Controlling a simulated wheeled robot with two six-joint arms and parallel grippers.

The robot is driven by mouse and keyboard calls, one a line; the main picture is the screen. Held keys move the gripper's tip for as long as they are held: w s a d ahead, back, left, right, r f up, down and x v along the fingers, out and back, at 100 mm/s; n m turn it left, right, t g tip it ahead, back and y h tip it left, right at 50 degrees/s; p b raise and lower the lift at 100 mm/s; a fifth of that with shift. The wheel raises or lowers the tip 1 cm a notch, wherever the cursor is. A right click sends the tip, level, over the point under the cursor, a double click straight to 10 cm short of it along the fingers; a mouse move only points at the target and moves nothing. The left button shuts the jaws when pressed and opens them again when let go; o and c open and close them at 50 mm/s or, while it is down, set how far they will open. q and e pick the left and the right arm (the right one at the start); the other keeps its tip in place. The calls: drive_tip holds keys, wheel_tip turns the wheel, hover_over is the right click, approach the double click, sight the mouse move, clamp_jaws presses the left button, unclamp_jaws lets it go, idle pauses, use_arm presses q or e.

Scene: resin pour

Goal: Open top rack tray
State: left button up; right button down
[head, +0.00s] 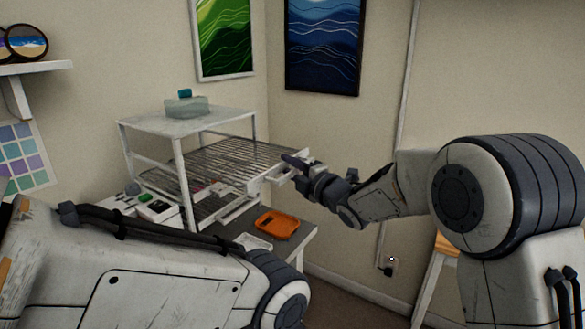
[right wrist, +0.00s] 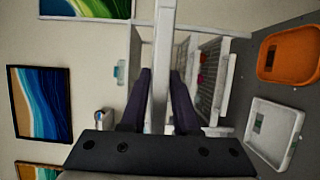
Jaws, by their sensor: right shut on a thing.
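The white rack (head: 181,160) stands on the table against the back corner. Its top wire tray (head: 225,155) sticks out to the right past the rack's front legs. My right gripper (head: 291,165) is at the tray's front end. In the right wrist view, the dark fingers of my right gripper (right wrist: 162,85) lie on both sides of a white bar (right wrist: 163,40), the tray's front rail, and are shut on it. A lower wire tray (head: 215,205) sits below. My left arm crosses the lower left foreground; its gripper is out of view.
A clear container with a teal cap (head: 186,103) stands on the rack's top. An orange tray (head: 277,225) and a white tray (head: 254,242) lie on the table in front of the rack. Small devices (head: 150,206) sit at the left. Walls close in behind.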

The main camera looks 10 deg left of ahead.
drive_tip(key=c, duration=0.8)
unclamp_jaws()
drive_tip(key=shift+r, duration=0.2)
drive_tip(key=shift+c, duration=0.2)
drive_tip(key=shift+f, duration=0.1)
drive_tip(key=b+v, duration=0.2)
drive_tip(key=v, duration=0.8)
drive_tip(key=shift+s+d+b, duration=0.15)
drive_tip(key=shift+b, duration=0.25)
